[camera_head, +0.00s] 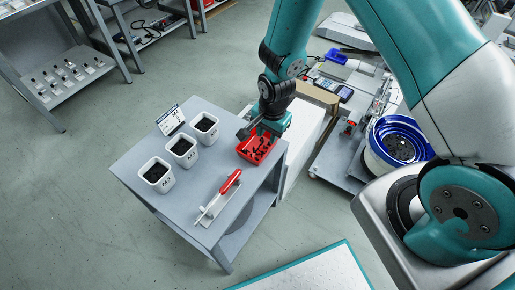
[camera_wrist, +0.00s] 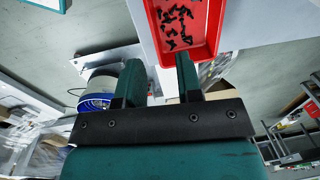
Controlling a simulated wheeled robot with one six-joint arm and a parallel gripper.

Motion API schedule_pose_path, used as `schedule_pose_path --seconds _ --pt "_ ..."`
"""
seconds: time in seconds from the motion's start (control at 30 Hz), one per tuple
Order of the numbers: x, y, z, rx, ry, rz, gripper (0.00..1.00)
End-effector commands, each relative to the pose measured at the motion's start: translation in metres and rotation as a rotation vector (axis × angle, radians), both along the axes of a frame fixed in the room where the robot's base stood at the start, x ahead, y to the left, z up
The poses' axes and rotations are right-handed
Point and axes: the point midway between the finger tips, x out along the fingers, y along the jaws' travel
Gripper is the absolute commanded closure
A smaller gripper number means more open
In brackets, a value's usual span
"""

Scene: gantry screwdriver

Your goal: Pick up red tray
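The red tray (camera_head: 257,157) sits at the right back corner of the small grey table (camera_head: 190,225) in the head view, with small dark parts inside. In the wrist view the red tray (camera_wrist: 207,52) is at the top, beyond the fingertips, and is cut off by the picture edge. My gripper (camera_head: 262,130) is at the tray's far side in the head view. In the wrist view my gripper (camera_wrist: 160,72) is open, with nothing between its fingers. The right finger overlaps the tray's near rim in the picture; I cannot tell whether they touch.
Several white cups (camera_head: 157,175) of dark parts line the table's left side, with a label sign (camera_head: 170,121) behind. A red-handled screwdriver (camera_head: 229,182) lies on a holder in front of the tray. A blue bowl feeder (camera_head: 398,140) stands at right. Floor left of the table is clear.

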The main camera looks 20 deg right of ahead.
Motion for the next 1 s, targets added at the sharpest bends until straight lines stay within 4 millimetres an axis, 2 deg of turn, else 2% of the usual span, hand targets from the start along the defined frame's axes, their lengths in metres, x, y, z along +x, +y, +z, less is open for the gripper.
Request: schedule_pose_path --seconds 0.03,0.1,0.43,0.7,1.0 --pt "0.0 0.0 -0.014 0.0 0.004 0.001 0.67" --pt "0.001 0.001 -0.026 0.0 0.002 0.001 0.67" --pt "0.002 0.001 -0.056 0.0 0.001 0.001 0.67" --pt "0.001 -0.002 -0.095 0.0 0.001 0.001 0.67" --pt "0.002 -0.002 -0.099 0.001 0.0 0.002 0.67"
